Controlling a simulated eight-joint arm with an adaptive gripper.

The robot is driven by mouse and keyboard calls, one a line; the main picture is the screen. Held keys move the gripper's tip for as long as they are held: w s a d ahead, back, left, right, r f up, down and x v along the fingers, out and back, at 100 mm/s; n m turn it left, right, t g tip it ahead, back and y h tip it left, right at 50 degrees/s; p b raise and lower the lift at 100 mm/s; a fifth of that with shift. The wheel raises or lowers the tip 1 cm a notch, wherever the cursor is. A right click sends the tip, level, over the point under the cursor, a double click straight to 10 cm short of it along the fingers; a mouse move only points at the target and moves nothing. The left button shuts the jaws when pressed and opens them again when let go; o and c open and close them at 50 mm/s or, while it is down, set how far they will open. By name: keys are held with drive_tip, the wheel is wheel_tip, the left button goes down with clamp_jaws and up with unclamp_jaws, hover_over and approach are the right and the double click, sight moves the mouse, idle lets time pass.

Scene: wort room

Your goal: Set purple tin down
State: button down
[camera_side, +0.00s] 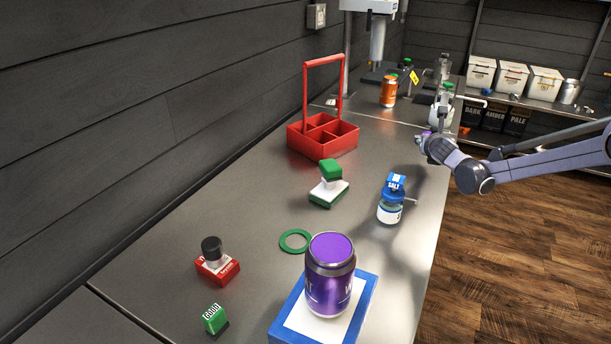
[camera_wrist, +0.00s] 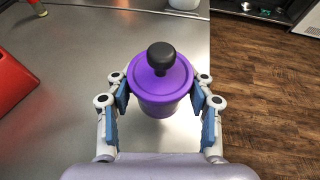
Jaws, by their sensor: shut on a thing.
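A purple tin with a black knob on its lid (camera_wrist: 164,88) is upright between the blue pads of my gripper (camera_wrist: 160,97) in the wrist view. My gripper is shut on its sides. In the side view my gripper (camera_side: 431,145) is over the right edge area of the metal bench, and only a small purple bit of the tin (camera_side: 425,135) shows there. The gap between the tin's base and the bench is hard to tell.
The bench (camera_side: 254,199) has clear metal around the middle. A red carrier (camera_side: 338,138), a green-handled block (camera_side: 329,191), a salt jar (camera_side: 391,200) and an orange can (camera_side: 388,92) stand on it. A purple-topped can (camera_side: 330,280) stands on a blue-edged board (camera_side: 361,305) in front.

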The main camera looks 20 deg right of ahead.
drive_tip(key=shift+w+a+f, duration=0.1)
drive_tip(key=shift+f, duration=1.95)
drive_tip(key=shift+f, duration=0.1)
drive_tip(key=c, duration=0.5)
unclamp_jaws()
